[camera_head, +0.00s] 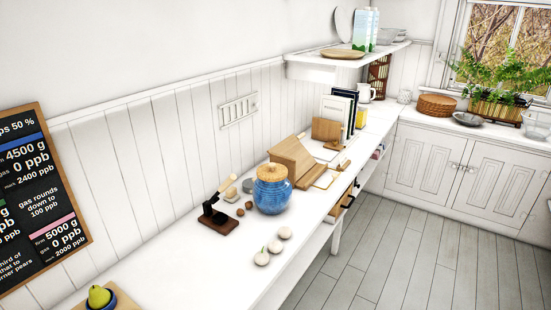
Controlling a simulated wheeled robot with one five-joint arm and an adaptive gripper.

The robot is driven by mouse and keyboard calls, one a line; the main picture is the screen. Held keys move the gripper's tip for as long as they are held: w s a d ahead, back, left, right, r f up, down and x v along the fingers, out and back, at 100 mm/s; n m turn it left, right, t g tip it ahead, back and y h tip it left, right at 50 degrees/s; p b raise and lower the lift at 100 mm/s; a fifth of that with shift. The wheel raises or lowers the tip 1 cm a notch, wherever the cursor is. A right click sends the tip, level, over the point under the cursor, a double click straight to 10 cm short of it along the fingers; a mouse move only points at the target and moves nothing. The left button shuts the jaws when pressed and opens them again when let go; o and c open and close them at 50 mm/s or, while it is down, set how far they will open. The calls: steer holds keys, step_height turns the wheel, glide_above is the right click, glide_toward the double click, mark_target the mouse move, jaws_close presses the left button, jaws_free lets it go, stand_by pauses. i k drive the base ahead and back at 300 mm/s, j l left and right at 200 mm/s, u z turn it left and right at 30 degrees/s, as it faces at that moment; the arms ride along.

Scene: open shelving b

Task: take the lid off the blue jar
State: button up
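The blue jar (273,195) stands upright on the white counter, near the middle of the camera_head view. It is round, with a ribbed-looking blue body. Its tan, wood-coloured lid (271,172) sits on top and covers the mouth. My gripper does not show in this view, so its place relative to the jar cannot be told.
A dark stand with a wooden handle (217,213) is left of the jar. Several pale round objects (275,247) lie in front. A wooden box (292,158) stands close behind. A pear (99,296) is at the lower left. The counter (190,268) between is clear.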

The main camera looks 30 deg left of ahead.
mark_target(270, 171)
steer(key=i+u, duration=0.15)
steer(key=i, duration=1.15)
steer(key=i+l+u, duration=0.1)
steer(key=i+u, duration=0.25)
steer(key=i+l+u, duration=0.15)
steer(key=u, duration=0.2)
steer(key=i+u, duration=0.1)
steer(key=u, duration=0.35)
steer(key=i+l+u, duration=0.1)
steer(key=u, duration=0.3)
steer(key=l+u, duration=0.1)
steer(key=u, duration=0.35)
steer(key=i+l+u, duration=0.15)
steer(key=u, duration=0.3)
steer(key=i+l+u, duration=0.1)
steer(key=u, duration=0.4)
steer(key=l+u, duration=0.1)
steer(key=u, duration=0.4)
steer(key=i+l+u, duration=0.1)
steer(key=u, duration=0.4)
steer(key=l+u, duration=0.2)
steer(key=u, duration=0.3)
steer(key=l+u, duration=0.15)
steer(key=u, duration=0.2)
steer(key=l+u, duration=0.2)
steer(key=u, duration=0.15)
steer(key=l+u, duration=0.2)
steer(key=u, duration=0.15)
steer(key=i+l, duration=0.05)
